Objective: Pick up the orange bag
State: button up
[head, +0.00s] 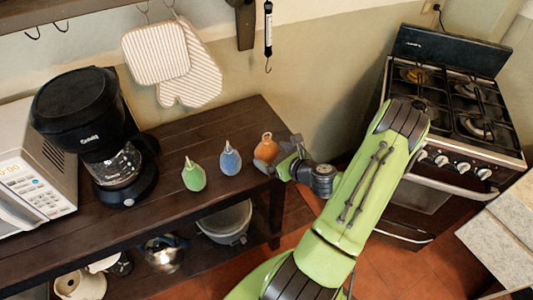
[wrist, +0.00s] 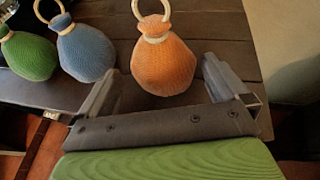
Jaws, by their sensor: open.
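The orange bag (head: 266,148) stands near the right end of the dark wooden shelf, to the right of a blue bag and a green bag. In the wrist view the orange bag (wrist: 163,62) has a pale ring on top and shows just beyond and between the two fingers. My gripper (wrist: 160,78) is open, one finger on each side of the bag's lower part in the picture. I cannot tell whether either finger touches it. In the head view my gripper (head: 284,152) is at the bag's right side and partly overlaps its edge.
The blue bag (head: 230,159) and green bag (head: 194,175) stand left of the orange one. A coffee maker (head: 95,130) and microwave (head: 35,170) are farther left. Oven mitts (head: 180,60) hang on the wall. A stove (head: 455,120) stands at the right.

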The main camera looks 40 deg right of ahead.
aim_at(264, 150)
jog(key=x, duration=0.5)
jog(key=shift+w+d+f, duration=0.1)
jog(key=shift+w+f, duration=0.1)
jog(key=shift+w, duration=0.05)
jog(key=shift+s+r, duration=0.1)
jog(key=shift+c, duration=0.5)
jog(key=c, duration=1.1)
notch_tip(264, 150, up, 10)
jog(key=p, duration=0.3)
